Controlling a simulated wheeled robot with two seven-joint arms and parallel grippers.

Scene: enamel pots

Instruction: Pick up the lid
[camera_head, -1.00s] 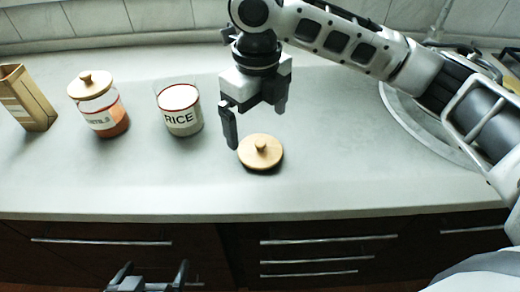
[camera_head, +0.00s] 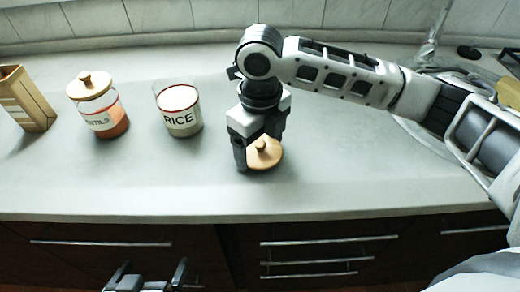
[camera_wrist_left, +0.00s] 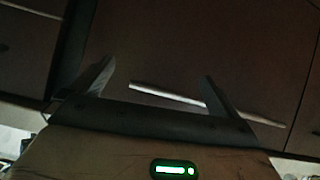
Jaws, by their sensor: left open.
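The round wooden lid (camera_head: 264,158) with a small knob lies on the grey counter, right of the rice jar. My right gripper (camera_head: 258,152) points down at the lid, with one finger just left of its edge. The other finger is hidden or unclear, so I cannot tell whether the jaws touch the lid or its knob. My left gripper (camera_head: 154,268) is open and empty, low in front of the counter. Its two spread fingers also show in the left wrist view (camera_wrist_left: 157,76), facing dark cabinet fronts.
The open glass rice jar (camera_head: 180,112) stands left of the lid. A lidded lentils jar (camera_head: 100,110) and a tan box (camera_head: 26,98) stand further left. A round metal sink rim (camera_head: 425,143) lies right, partly behind my right arm. The front counter is clear.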

